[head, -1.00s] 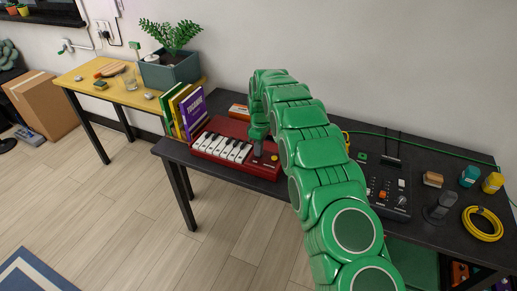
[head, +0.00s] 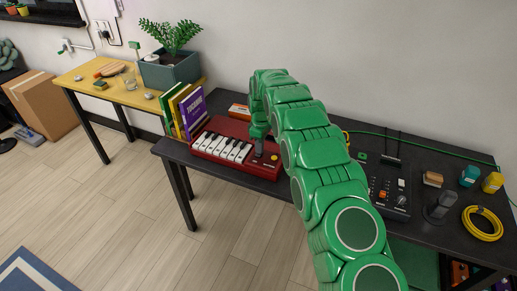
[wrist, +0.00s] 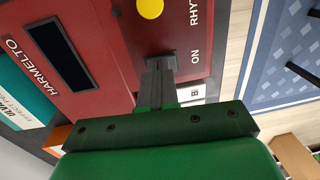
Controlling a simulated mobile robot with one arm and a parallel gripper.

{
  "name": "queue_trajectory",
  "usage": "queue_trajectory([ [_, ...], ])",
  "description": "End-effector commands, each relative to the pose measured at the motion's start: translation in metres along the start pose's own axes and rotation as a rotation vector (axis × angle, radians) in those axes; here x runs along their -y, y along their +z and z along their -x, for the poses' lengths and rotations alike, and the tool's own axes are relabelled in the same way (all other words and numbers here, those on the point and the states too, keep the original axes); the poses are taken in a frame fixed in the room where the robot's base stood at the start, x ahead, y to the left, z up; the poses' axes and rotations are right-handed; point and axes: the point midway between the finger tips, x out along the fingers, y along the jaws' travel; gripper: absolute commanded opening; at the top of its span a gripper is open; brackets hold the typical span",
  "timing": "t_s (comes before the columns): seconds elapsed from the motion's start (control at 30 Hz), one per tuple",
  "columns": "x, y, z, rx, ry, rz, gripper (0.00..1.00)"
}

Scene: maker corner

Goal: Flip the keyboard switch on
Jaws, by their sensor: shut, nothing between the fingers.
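The red keyboard (head: 222,146) with white and black keys lies on the dark table. In the wrist view its red panel (wrist: 105,50) shows a dark display, a yellow knob and the words ON and RHY. My gripper (head: 258,153) points down over the right end of the keyboard. In the wrist view my gripper (wrist: 160,62) is shut, with nothing between the fingers. Its tips are at a small dark switch part (wrist: 154,58) beside the word ON. The fingers hide part of the switch, so I cannot tell its position or whether they touch it.
Upright books (head: 188,110) stand left of the keyboard, and an orange box (head: 238,111) lies behind it. A black mixer (head: 388,190), a yellow cable coil (head: 482,224) and bottles stand to the right. The yellow table (head: 115,98) is at the left.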

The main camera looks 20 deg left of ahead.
Motion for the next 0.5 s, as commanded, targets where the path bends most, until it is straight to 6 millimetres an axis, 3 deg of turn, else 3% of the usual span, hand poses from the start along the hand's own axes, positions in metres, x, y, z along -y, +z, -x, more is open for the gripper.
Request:
queue_trajectory([
  [0.37, -0.001, 0.000, 0.002, 0.000, 0.000, 0.000, 0.00],
  [0.5, -0.002, 0.000, 0.013, -0.001, 0.001, -0.001, 0.00],
])
